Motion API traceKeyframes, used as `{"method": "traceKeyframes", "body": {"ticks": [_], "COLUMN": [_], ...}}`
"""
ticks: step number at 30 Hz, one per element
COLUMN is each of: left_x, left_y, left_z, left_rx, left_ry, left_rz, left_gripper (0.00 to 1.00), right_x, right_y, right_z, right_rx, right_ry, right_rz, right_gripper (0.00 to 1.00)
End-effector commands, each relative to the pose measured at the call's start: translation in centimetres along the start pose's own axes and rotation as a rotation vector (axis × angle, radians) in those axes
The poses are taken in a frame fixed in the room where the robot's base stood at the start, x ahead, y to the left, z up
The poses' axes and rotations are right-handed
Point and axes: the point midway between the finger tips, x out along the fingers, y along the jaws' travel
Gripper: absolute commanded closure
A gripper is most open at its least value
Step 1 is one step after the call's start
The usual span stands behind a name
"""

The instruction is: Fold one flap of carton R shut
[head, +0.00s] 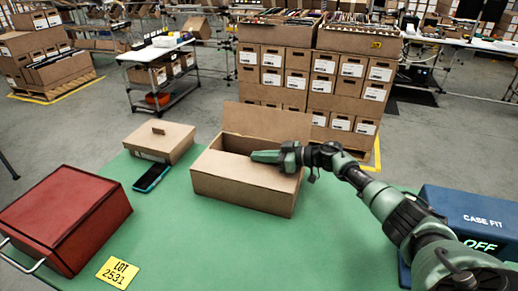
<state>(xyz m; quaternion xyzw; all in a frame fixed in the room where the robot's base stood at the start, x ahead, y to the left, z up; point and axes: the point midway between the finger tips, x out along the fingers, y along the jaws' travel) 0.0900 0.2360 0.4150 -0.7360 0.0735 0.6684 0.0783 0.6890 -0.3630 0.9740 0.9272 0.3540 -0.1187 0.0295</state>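An open cardboard carton (240,190) stands on the green table; I see no letter on it, so I cannot tell its name for sure. Its far flap (266,123) stands up. A near panel (247,170) lies almost flat over the front part of the top, and a dark gap shows behind it at the left. My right gripper (256,156) reaches in from the right and is over the carton's top, against or just above the near panel. Its fingers overlap in this view, so their opening is unclear. My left gripper is not in view.
A small lidded carton (160,141) and a dark phone-like device (151,177) are left of the carton. A red case (62,215) and a yellow lot card (117,272) are at the front left. A blue case (468,212) is at the right. The green table (215,250) is clear in front.

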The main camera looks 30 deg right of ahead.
Motion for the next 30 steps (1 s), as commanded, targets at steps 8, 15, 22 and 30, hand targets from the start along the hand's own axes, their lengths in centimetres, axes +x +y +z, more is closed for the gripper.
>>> {"method": "traceKeyframes", "body": {"ticks": [8, 15, 22, 30], "left_x": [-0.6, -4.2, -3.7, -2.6], "left_y": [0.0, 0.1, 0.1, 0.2], "left_z": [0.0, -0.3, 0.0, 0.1], "left_rx": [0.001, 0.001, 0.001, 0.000], "left_ry": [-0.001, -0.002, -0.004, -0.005], "left_rz": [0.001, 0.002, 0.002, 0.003], "left_gripper": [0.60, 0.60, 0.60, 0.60], "right_x": [-0.2, -1.6, -5.7, -10.5], "right_y": [-0.1, 0.0, 0.1, -0.1], "right_z": [-0.3, -3.4, -3.2, -3.4], "right_rx": [0.000, -0.001, -0.003, -0.001], "right_ry": [-0.004, -0.003, -0.007, -0.004], "right_rz": [-0.003, 0.001, 0.004, 0.002], "right_gripper": [1.00, 1.00, 1.00, 1.00]}}
